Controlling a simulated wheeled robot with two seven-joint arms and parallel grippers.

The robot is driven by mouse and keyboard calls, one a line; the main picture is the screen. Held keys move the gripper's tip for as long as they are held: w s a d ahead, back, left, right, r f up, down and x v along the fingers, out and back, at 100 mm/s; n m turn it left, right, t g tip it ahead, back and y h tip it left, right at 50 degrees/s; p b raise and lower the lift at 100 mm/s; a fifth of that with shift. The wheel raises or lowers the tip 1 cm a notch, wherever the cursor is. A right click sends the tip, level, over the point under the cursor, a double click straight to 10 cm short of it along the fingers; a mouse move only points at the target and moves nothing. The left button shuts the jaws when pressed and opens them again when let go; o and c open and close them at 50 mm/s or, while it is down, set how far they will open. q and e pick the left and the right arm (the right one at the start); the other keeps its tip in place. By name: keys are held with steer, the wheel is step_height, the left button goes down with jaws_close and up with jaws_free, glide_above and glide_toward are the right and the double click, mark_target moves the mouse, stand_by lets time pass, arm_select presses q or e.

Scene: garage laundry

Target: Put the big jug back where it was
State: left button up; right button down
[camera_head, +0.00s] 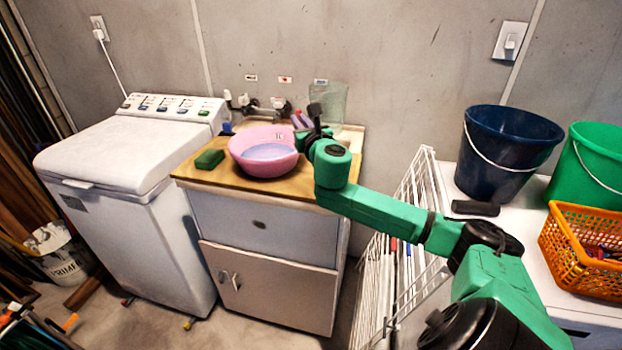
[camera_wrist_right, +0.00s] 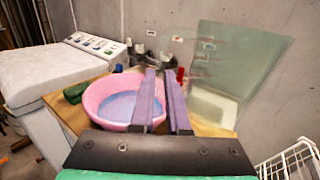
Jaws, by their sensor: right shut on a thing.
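The big jug (camera_head: 333,98) is clear, greenish and see-through. It shows at the back right corner of the wooden sink top (camera_head: 220,181), against the wall, partly behind my right gripper (camera_head: 300,121). In the right wrist view the jug (camera_wrist_right: 235,75) is large, leans in the picture, and lies just right of the purple fingers (camera_wrist_right: 160,72). My right gripper is shut on the jug; the gripped part is hard to make out. Whether the jug's base touches the top cannot be told. My left gripper is not in view.
A pink basin (camera_head: 262,150) with water stands left of the gripper, close to it. A green sponge (camera_head: 209,159) lies beside it. Taps (camera_head: 262,104) are on the wall behind. A white rack (camera_head: 395,255) and blue bucket (camera_head: 505,150) are to the right.

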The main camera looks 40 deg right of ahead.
step_height(320, 180, down, 16)
steer(key=b, duration=0.3)
steer(key=shift+w+r, duration=0.1)
steer(key=shift+r, duration=0.1)
steer(key=shift+f+b, duration=0.1)
steer(key=shift+b, duration=0.25)
steer(key=c, duration=0.9)
jaws_free()
